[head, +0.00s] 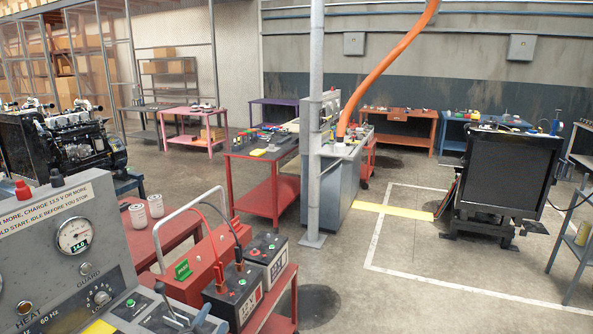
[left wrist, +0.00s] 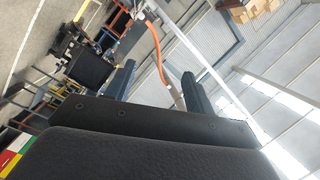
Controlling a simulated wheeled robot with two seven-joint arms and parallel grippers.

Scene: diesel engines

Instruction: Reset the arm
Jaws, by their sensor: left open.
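My left gripper (left wrist: 158,70) shows in the left wrist view, with its two dark fingers spread well apart. Nothing is held between them; only the far room shows through the gap. The wrist view is strongly tilted, with the room lying on its side. I cannot make out either gripper clearly in the head view. My right gripper is not seen.
A grey control panel (head: 75,255) with a gauge fills the near left. Beside it, batteries (head: 237,290) stand on a red cart. A red table (head: 262,185), a grey post (head: 313,120) and a black engine unit (head: 505,170) stand farther off. Floor at right is mostly clear.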

